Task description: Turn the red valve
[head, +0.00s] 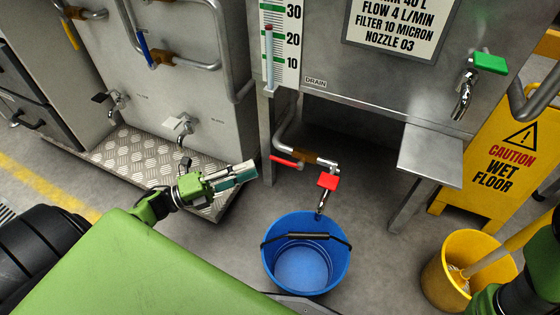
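A red lever handle (286,161) sits on a brass valve (311,158) in the drain pipe under the steel tank. Just below it, a tap with a red handle (327,181) points down over the blue bucket (304,255). My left gripper (246,173) is left of the red lever, apart from it, with its fingers pointing right towards it. The fingers lie close together in this view and I cannot tell if there is a gap between them. Nothing shows held in them. My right arm is at the lower right edge, and its gripper is out of view.
A steel leg (267,140) stands between my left gripper and the valve. A tread-plate step (130,158) is at left. A green-handled tap (489,63) is above a small steel shelf (430,155). A yellow bucket (447,270) and a wet-floor sign (500,150) stand at right.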

